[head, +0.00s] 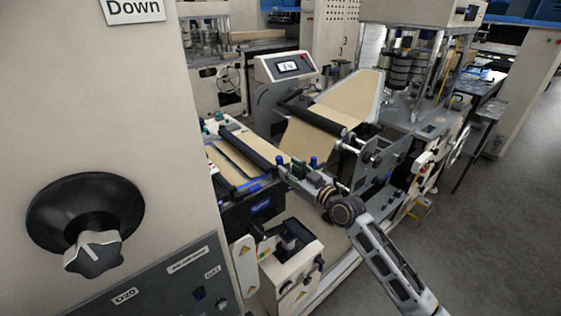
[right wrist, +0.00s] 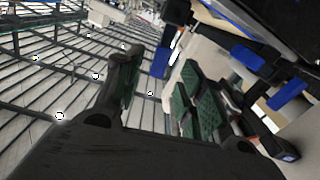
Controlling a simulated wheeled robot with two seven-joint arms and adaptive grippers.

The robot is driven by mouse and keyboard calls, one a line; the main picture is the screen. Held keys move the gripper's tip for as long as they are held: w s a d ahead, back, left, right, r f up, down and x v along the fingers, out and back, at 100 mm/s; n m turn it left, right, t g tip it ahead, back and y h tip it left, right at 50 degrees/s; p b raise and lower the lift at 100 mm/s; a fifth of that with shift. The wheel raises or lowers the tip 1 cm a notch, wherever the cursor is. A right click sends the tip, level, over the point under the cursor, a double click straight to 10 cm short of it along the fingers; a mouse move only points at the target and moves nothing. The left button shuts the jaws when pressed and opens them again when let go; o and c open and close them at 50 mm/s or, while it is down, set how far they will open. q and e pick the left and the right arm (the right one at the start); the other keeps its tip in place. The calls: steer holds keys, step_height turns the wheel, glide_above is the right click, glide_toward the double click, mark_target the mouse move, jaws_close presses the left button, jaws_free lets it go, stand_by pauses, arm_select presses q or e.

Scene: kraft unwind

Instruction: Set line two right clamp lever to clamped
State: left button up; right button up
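My right gripper (head: 286,172) reaches in from the lower right to the right end of the splice table. Blue clamp parts show there: one (head: 279,160) at the gripper's tip and another (head: 313,162) just right of it. In the right wrist view the gripper (right wrist: 160,92) has its green-padded fingers apart with nothing held. A blue lever end (right wrist: 160,62) shows beyond the gap between them, and more blue parts (right wrist: 248,57) lie past the right finger. I cannot tell which one is the line two right clamp lever, or its setting. My left gripper is out of view.
Kraft paper (head: 337,112) runs over a dark roller (head: 312,117) behind the gripper. A display box (head: 286,66) stands behind the table. Open grey floor (head: 500,230) lies right.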

mark_target(282, 163)
steer(key=shift+p+x, duration=0.55)
steer(key=shift+x, duration=2.35)
jaws_close()
